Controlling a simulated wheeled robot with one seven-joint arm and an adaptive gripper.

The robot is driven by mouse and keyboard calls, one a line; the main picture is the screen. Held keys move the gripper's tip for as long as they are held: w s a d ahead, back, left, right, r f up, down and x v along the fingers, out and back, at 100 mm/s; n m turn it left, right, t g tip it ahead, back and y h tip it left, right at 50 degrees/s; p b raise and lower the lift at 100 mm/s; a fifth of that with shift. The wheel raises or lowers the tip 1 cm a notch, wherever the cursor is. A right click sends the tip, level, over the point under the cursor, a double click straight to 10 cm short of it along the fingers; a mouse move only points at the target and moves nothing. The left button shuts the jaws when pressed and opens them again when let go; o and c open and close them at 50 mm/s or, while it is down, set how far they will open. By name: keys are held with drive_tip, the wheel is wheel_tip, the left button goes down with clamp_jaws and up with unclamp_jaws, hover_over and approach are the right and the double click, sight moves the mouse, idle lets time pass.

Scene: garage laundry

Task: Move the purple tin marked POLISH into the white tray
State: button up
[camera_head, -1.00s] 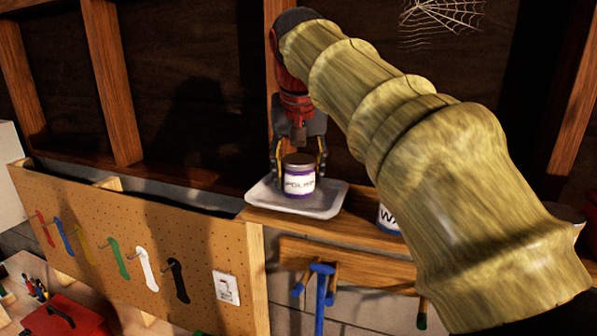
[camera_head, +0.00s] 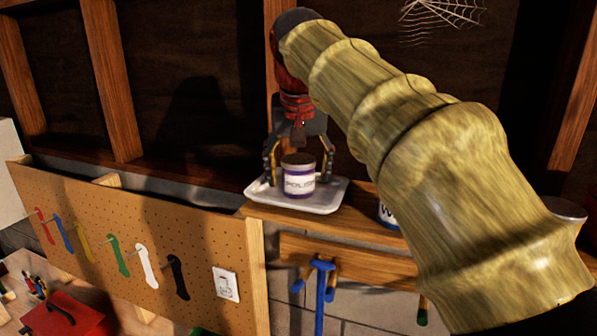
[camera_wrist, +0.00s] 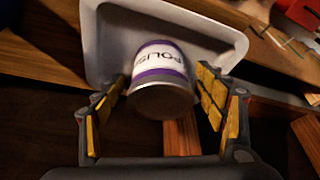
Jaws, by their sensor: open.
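The purple tin with a white POLISH label (camera_head: 299,178) stands upright in the white tray (camera_head: 322,203) on the wooden shelf. My gripper (camera_head: 298,165) is around the tin from above, its yellow-padded fingers spread on either side. In the wrist view the tin (camera_wrist: 160,82) rests inside the tray (camera_wrist: 112,38), and my gripper (camera_wrist: 160,115) shows a gap between each finger and the tin. The tray's far edge is partly hidden behind the tin and fingers.
A tin marked with a W (camera_head: 387,215) stands on the shelf right of the tray, partly hidden by my arm. A pegboard (camera_head: 140,240) with hanging tools is at the left. A blue clamp-like tool (camera_head: 321,285) hangs below the shelf.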

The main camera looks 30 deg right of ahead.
drive_tip(key=v, duration=1.2)
